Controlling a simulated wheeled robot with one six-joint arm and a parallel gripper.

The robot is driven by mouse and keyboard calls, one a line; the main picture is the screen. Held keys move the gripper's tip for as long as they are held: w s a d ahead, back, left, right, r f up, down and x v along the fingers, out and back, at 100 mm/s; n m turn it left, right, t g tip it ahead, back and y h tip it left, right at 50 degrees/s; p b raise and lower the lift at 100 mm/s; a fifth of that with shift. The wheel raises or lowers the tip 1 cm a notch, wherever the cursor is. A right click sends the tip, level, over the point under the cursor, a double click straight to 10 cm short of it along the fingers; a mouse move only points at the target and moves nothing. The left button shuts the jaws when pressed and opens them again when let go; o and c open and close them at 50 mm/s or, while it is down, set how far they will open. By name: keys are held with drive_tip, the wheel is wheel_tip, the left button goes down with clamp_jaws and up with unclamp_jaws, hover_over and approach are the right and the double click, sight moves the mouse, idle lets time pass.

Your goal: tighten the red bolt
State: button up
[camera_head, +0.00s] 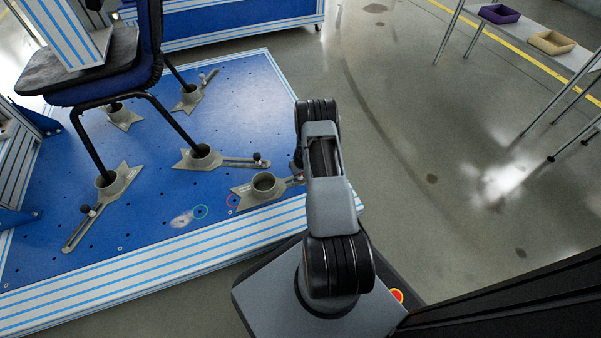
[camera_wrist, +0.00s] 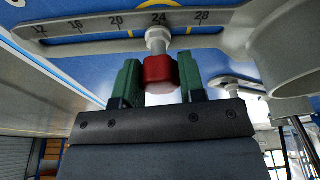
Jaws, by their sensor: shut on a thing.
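The red bolt (camera_wrist: 160,73) is in the wrist view, with a pale shaft reaching up to a grey slotted bar (camera_wrist: 85,27). The bar carries a number scale, and the bolt's shaft is by the 24. My gripper (camera_wrist: 160,82) has its green fingers on either side of the red head, shut on it. In the head view my arm hides the gripper and the bolt. A grey clamp foot with an empty cup (camera_head: 264,186) lies beside my arm, its bar running behind the arm.
A chair (camera_head: 100,80) stands with its legs in several grey clamp cups on the blue platform (camera_head: 165,140). Red and green rings mark the platform near the empty cup. A table with a purple tray (camera_head: 499,14) and a tan tray (camera_head: 550,42) stands upper right. The floor between is clear.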

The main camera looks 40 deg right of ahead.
drive_tip(key=shift+m, duration=0.4)
drive_tip(key=shift+r+p, duration=0.1)
drive_tip(key=shift+p, duration=0.35)
drive_tip(key=shift+m+p, duration=0.3)
drive_tip(key=shift+p, duration=0.1)
drive_tip(key=m+p, duration=0.2)
drive_tip(key=p, duration=0.1)
drive_tip(key=shift+h, duration=0.4)
drive_tip(key=shift+m, duration=0.5)
drive_tip(key=shift+m+h, duration=0.3)
drive_tip(key=shift+m, duration=0.2)
drive_tip(key=shift+f+m+g+b, duration=0.3)
drive_tip(key=shift+m+b, duration=0.4)
drive_tip(key=shift+b, duration=0.25)
drive_tip(key=shift+r+m+b, duration=0.1)
drive_tip(key=shift+m+b, duration=0.7)
drive_tip(key=shift+b, duration=0.15)
